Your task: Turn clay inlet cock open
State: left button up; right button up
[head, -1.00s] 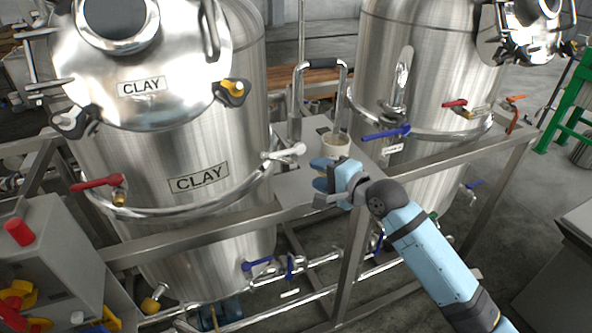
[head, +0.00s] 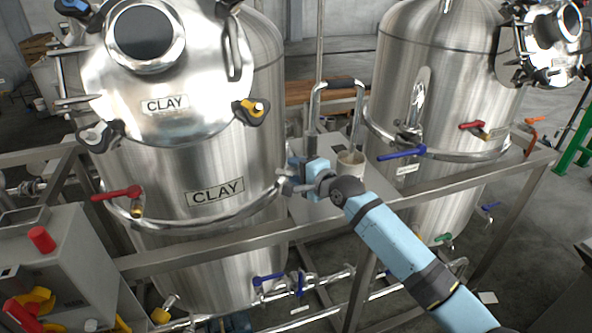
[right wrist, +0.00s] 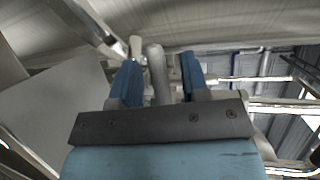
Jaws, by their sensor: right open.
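The left steel tank (head: 165,225) carries two CLAY labels. At the right end of its ring pipe is a pale metal cock (head: 281,172), apparently the clay inlet cock; my right gripper partly hides it in the head view. My right gripper (head: 291,177) is open beside this cock. In the right wrist view, a pale rounded handle (right wrist: 157,72) stands between the two blue fingers of the gripper (right wrist: 158,84), with gaps visible beside it. A second pale knob (right wrist: 135,46) shows just beyond. My left gripper is not in view.
A beige cup (head: 351,163) and a bent pipe (head: 337,86) stand on the plate between the tanks. The right tank (head: 430,60) has a blue lever (head: 402,153). A red lever (head: 116,193) is on the clay tank's left. A frame rail (head: 220,246) runs in front.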

jog(key=shift+w+a, duration=0.1)
jog(key=shift+w, duration=0.05)
grip_shut()
